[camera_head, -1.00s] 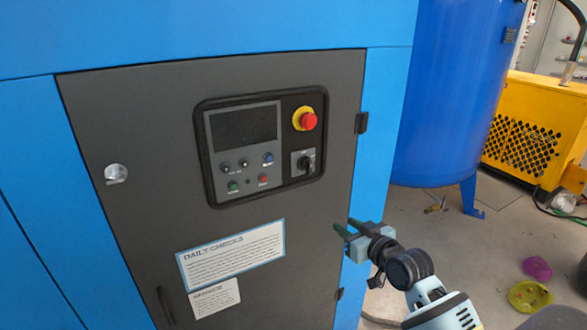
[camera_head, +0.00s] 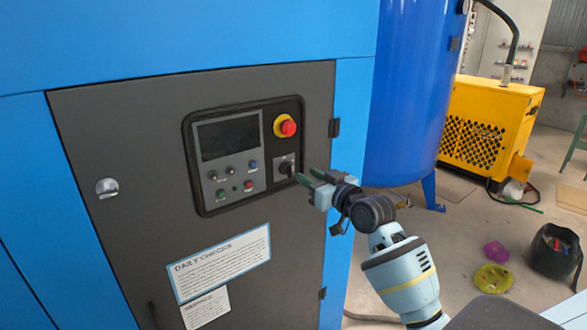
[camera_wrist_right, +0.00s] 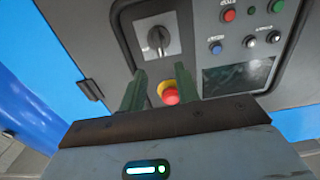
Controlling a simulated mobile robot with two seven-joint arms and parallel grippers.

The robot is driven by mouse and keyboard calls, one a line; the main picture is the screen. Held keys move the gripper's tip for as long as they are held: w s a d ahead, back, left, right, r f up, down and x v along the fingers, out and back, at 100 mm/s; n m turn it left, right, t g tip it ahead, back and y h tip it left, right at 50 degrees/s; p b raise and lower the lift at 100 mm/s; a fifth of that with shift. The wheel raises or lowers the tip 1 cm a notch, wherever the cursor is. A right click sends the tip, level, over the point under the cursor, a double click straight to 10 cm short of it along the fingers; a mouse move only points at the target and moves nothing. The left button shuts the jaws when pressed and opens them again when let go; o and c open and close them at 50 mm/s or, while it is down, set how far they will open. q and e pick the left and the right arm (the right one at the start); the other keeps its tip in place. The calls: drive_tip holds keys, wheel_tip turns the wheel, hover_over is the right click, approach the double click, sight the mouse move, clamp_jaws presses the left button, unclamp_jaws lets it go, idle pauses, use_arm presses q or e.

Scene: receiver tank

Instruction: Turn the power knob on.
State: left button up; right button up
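The power knob (camera_head: 286,168) is a black rotary switch on a grey square plate, at the lower right of the control panel. In the right wrist view the knob (camera_wrist_right: 159,40) lies ahead of the fingertips, roughly centred between them, its handle line running about up and down in the picture. My right gripper (camera_head: 306,175) is open, with two green fingers apart and nothing between them; it also shows in the right wrist view (camera_wrist_right: 159,80). The fingertips are close to the knob, with no visible grasp on it. My left gripper is not in view.
A red emergency stop (camera_head: 288,128) on a yellow ring sits just above the knob. A dark screen (camera_head: 228,138) and several small buttons are to the left. A blue tank (camera_head: 410,100) and yellow machine (camera_head: 485,125) stand at right. A black hinge (camera_head: 334,127) projects at the door edge.

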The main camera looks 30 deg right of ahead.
sight(292, 167)
drive_tip(key=shift+w+a, duration=0.2)
drive_tip(key=shift+w, duration=1.5)
drive_tip(key=shift+w+a, duration=0.15)
drive_tip(key=shift+w, duration=1.55)
clamp_jaws()
